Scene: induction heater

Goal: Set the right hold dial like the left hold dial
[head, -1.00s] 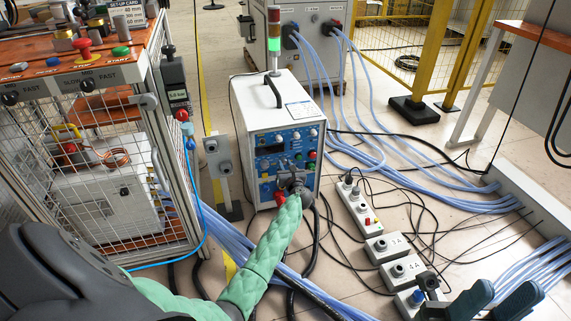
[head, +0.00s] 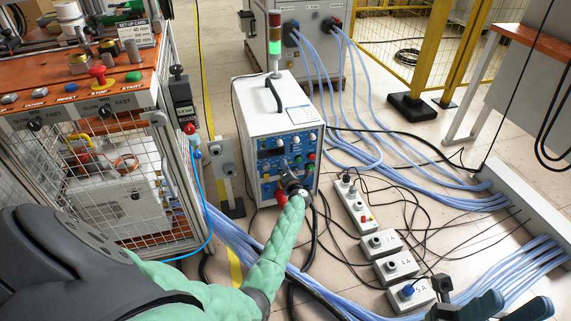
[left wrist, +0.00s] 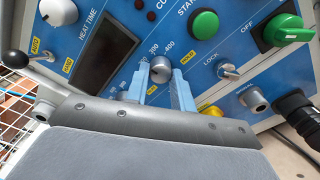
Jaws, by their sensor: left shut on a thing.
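The white heater cabinet (head: 258,125) with a blue control panel stands in the middle of the head view. My left gripper (head: 292,183) is at the lower part of that panel and hides some of it. In the left wrist view its two light blue fingers (left wrist: 161,88) are on either side of a small grey-white dial knob (left wrist: 160,70), with scale numbers such as 200 and 400 around it. The knob's exact pointer setting is hard to read. I cannot tell which other dial is the left hold dial. My right gripper (head: 511,304) is at the lower right edge, empty, its fingers apart.
A green START button (left wrist: 204,25), a LOCK toggle (left wrist: 229,71) and a black cable plug (left wrist: 296,108) surround the dial. Several grey boxes with knobs (head: 380,243) and loose black cables lie on the floor at right. A wire-mesh machine (head: 110,170) stands at left.

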